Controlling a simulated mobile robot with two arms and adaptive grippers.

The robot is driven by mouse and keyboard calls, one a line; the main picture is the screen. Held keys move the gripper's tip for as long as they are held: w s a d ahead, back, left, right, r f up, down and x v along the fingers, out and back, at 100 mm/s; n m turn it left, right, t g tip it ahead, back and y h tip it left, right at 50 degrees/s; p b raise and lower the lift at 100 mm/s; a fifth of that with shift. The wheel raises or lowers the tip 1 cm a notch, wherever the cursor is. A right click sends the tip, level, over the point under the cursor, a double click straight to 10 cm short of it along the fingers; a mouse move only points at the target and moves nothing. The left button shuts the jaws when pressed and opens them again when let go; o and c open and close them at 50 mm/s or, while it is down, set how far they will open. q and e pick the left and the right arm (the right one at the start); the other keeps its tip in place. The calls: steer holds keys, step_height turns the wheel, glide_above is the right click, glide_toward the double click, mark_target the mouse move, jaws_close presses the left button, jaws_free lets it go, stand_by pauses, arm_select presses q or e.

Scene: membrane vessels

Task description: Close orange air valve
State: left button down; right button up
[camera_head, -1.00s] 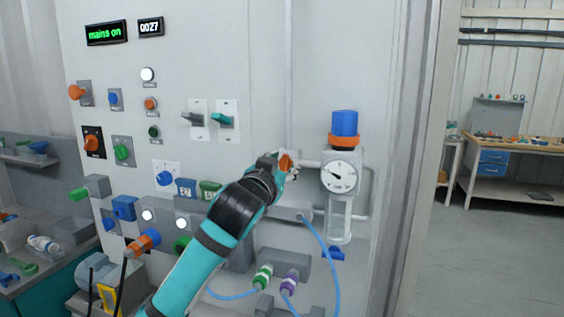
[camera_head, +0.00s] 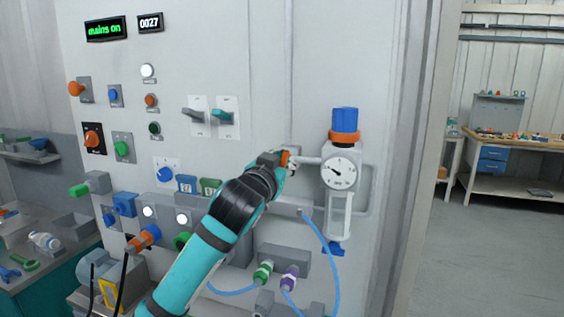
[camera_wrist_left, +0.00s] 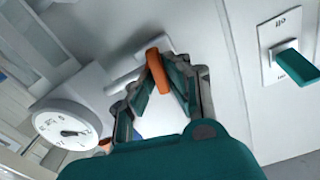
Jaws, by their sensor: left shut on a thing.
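The orange air valve handle (camera_wrist_left: 158,71) sits on a pipe on the wall panel, left of the white pressure gauge (camera_head: 341,173). In the left wrist view the handle stands between the two fingers of my left gripper (camera_wrist_left: 163,85), which is shut on it. In the head view the orange handle (camera_head: 285,158) shows only in part past my left gripper (camera_head: 284,163). The gauge also shows at the left of the left wrist view (camera_wrist_left: 70,133). My right gripper is in neither view.
A regulator with a blue cap (camera_head: 345,121) and orange ring stands above the gauge. Teal and grey switch levers (camera_head: 222,117) stick out at the upper left. A blue hose (camera_head: 322,250) hangs below. The floor at the right (camera_head: 500,250) is clear.

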arm_select(q)
steer(key=m+p, duration=0.2)
steer(key=m, duration=0.1)
steer(key=shift+r, duration=0.1)
steer(key=m+p, duration=0.2)
steer(key=m, duration=0.3)
steer(key=shift+d+p, duration=0.1)
steer(key=shift+p, duration=0.3)
steer(key=m+p, duration=0.2)
steer(key=m, duration=0.2)
steer(key=shift+p, duration=0.3)
steer(key=shift+f+m+p, duration=0.15)
steer(key=shift+m+p, duration=0.25)
steer(key=shift+m, duration=0.45)
steer(key=shift+f+m+p, duration=0.15)
steer(key=shift+m+p, duration=0.2)
steer(key=shift+m, duration=0.5)
steer(key=c, duration=1.3)
jaws_free()
steer(key=shift+f, duration=0.1)
steer(key=shift+c, duration=0.2)
